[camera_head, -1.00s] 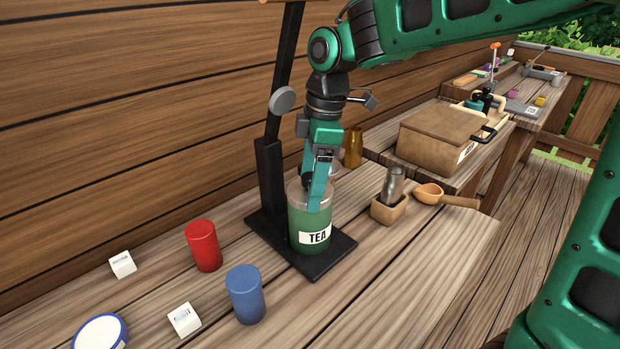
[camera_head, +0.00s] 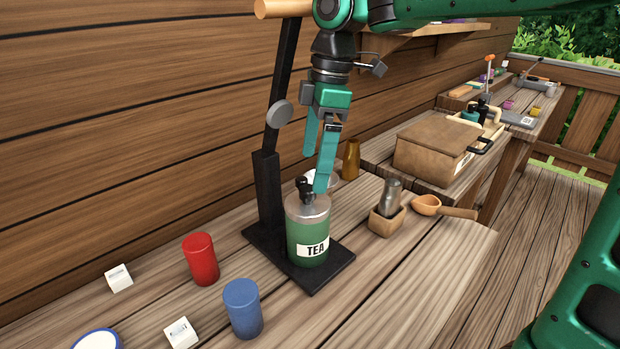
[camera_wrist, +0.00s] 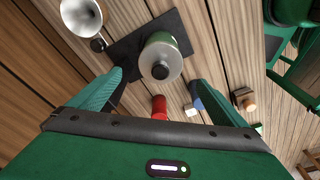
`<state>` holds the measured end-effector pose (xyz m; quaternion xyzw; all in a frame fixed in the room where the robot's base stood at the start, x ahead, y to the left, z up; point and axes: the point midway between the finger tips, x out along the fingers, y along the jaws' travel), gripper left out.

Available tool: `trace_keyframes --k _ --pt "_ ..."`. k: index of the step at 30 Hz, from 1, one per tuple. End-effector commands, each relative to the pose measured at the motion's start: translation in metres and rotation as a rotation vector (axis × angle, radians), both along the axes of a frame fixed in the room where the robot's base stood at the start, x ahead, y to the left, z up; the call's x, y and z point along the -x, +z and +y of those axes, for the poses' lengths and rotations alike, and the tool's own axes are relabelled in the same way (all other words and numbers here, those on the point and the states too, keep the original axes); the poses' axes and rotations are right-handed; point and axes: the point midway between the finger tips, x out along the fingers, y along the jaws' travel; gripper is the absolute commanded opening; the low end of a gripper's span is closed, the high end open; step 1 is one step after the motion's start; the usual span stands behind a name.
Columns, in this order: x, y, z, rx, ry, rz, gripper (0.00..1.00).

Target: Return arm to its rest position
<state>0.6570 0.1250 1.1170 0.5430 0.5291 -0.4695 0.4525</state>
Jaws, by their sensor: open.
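My gripper (camera_head: 317,165) is open and empty, with its two teal fingers pointing down just above the tea canister. The green canister (camera_head: 308,232) has a grey lid, a black knob and a "TEA" label. It stands upright on the black base plate (camera_head: 338,262) of a stand with a black post (camera_head: 268,190). In the head view one fingertip overlaps the lid, and I cannot tell the exact gap. In the wrist view the open fingers (camera_wrist: 160,92) show with the canister lid (camera_wrist: 160,62) beyond them, and nothing is between the fingers.
A red cylinder (camera_head: 201,259), a blue cylinder (camera_head: 243,308) and small white blocks stand at the left. A wooden box (camera_head: 437,148) is farther back. The plank wall is close behind.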

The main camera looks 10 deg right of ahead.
Motion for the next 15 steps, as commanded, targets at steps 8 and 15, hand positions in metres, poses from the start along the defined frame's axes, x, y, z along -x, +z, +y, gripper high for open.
trace_keyframes --k 8,15 --pt "0.0 0.021 -0.009 0.001 -0.03 0.003 0.97" --pt "0.027 -0.008 -0.097 0.012 -0.531 0.048 0.97"
